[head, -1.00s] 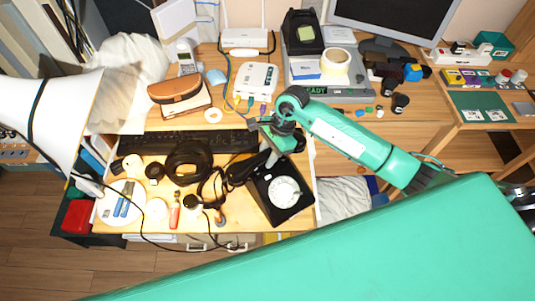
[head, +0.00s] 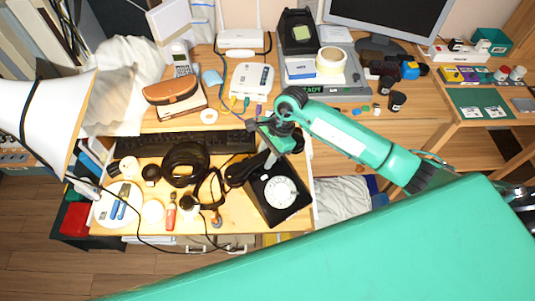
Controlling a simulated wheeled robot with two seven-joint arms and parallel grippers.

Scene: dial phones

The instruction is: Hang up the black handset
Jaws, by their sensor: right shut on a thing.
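The black dial phone (head: 297,212) with its white dial (head: 280,192) sits at the right end of the pulled-out desk shelf. The black handset (head: 243,172) shows at the upper left of the phone, slanting up to the right. My right gripper (head: 270,160) reaches down from the right over the phone's back edge. It is shut on the handset near its upper right end. The arm hides part of the handset and the phone's cradle. I cannot tell whether the handset touches the phone. My left gripper is not in view.
A black keyboard (head: 210,142) lies behind the handset. Black headphones (head: 186,164) and several small items crowd the shelf to the left. A white lamp shade (head: 38,112) stands at the far left. A grey device (head: 345,88) holds a tape roll on the desk behind.

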